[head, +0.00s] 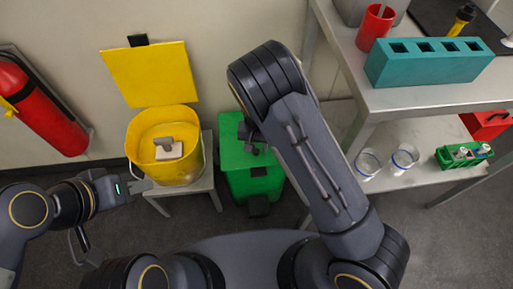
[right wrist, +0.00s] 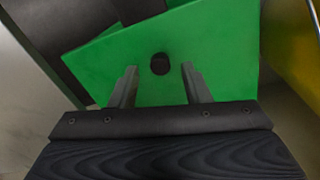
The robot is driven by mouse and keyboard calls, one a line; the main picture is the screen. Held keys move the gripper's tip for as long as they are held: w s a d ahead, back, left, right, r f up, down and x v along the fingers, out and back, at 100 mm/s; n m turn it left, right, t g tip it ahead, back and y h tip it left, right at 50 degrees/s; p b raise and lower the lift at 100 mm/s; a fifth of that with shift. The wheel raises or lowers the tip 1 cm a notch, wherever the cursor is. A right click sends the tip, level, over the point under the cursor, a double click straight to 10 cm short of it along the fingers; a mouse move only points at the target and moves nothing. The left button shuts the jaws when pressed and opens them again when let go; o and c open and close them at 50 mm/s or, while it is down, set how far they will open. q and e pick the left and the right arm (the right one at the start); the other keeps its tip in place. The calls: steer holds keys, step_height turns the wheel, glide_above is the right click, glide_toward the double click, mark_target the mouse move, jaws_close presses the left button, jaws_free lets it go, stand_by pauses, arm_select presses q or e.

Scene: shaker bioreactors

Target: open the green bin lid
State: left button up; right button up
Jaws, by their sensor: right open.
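The green bin (head: 262,186) stands on the floor at the middle of the head view. Its flat green lid (head: 232,157) appears shut; my right arm hides part of it. In the right wrist view the lid (right wrist: 215,45) fills the upper middle, with a round black knob (right wrist: 160,63) on it. My right gripper (right wrist: 159,72) is open, its two fingers apart on either side of the knob, not closed on it. My left gripper (head: 138,187) is beside the yellow bin, away from the green bin; its jaw opening is unclear.
A yellow bin (head: 140,165) with its lid (head: 152,73) raised stands on a small stool (head: 205,184) left of the green bin. A table (head: 405,99) with a teal rack (head: 430,65) is at right. A red extinguisher (head: 42,108) hangs at left.

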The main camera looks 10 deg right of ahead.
steer(key=shift+f, duration=0.85)
jaws_close()
